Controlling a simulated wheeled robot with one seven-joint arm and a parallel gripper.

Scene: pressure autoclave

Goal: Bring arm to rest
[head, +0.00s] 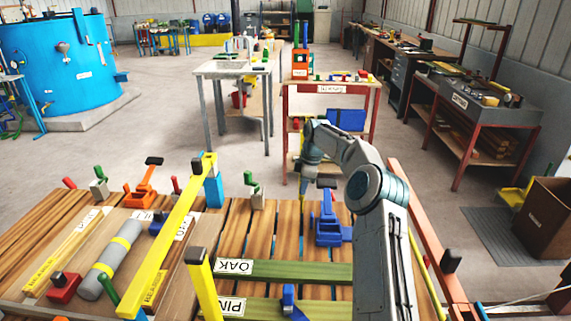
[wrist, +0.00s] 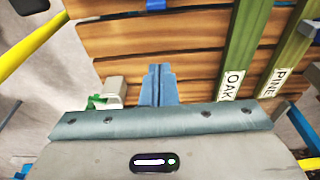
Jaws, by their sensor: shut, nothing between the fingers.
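My arm (head: 378,187) rises from the lower right in the head view. It bends at the elbow and reaches forward over the far edge of the wooden-slat workbench (head: 232,225). Its far end turns downward near the middle of the picture, and I cannot make out the fingertips there. In the wrist view my gripper (wrist: 158,70) shows its two blue-grey fingers together, shut and empty. Below the fingers in that view are the bench's brown slats, and nothing touches them.
Yellow bars (head: 180,230), a blue clamp (head: 328,222), an orange clamp (head: 145,187) and a grey cylinder (head: 110,258) crowd the bench. Green strips labelled OAK (head: 300,272) and PINE (head: 262,308) lie across it. A red-legged table (head: 330,88) stands beyond.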

